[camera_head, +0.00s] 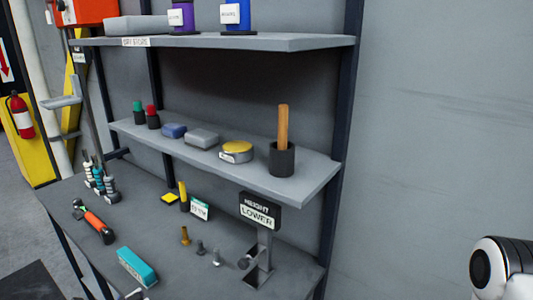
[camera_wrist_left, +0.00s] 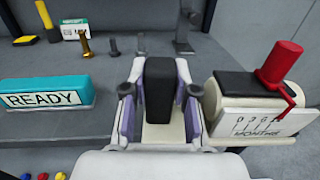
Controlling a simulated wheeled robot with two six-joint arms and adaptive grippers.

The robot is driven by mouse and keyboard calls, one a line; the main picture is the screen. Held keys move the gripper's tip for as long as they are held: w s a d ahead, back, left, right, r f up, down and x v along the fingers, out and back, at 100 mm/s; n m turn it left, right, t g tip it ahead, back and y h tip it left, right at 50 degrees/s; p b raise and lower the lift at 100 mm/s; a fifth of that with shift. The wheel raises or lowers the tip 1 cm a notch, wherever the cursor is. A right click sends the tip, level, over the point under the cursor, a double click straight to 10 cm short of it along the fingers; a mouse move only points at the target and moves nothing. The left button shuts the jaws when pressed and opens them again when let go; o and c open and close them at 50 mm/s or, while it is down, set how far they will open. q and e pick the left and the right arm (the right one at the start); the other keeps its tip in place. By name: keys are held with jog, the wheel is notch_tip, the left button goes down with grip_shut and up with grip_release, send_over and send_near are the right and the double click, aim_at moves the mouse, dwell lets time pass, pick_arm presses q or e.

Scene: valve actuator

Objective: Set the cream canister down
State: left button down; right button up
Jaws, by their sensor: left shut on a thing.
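The cream canister (camera_wrist_left: 250,120) is at the right of the left wrist view, with a black top, a red handle and a scale marked MONTHS. My left gripper (camera_wrist_left: 160,85) has its two purple-sided fingers shut around an upright black block (camera_wrist_left: 158,75), directly left of the canister's cream body. The join between this block and the canister is hidden by the right finger. The canister's underside is not visible, so I cannot tell if it touches the bench. I cannot make out the canister in the head view. My right gripper is out of view.
A teal READY block (camera_wrist_left: 45,95) lies left of my left gripper; it also shows on the bench (camera_head: 137,266). Several bolts (camera_head: 200,248) and the HEIGHT LOWER stand (camera_head: 260,211) are behind. The middle shelf (camera_head: 300,187) overhangs the bench's back.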

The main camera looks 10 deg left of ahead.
pick_arm(q)
jog(key=w+d+f+m+g+h+b, duration=0.1)
jog(key=d+h+b, duration=0.1)
jog(key=d, duration=0.5)
jog(key=d+f+m+g+h+b, duration=0.1)
jog(key=d+m+g+h, duration=0.1)
jog(key=d, duration=0.5)
jog(key=w+d+f+m+g+h+b, duration=0.1)
jog(key=d+f+g+b, duration=0.1)
jog(key=d, duration=0.5)
jog(key=shift+w+d+m+h+b, duration=0.2)
jog(key=shift+w+m+h+b, duration=0.15)
jog(key=shift+m+h, duration=0.05)
jog(key=shift+s+d, duration=0.1)
jog(key=shift+d, duration=0.3)
jog(key=shift+s, duration=0.1)
jog(key=shift+a, duration=0.1)
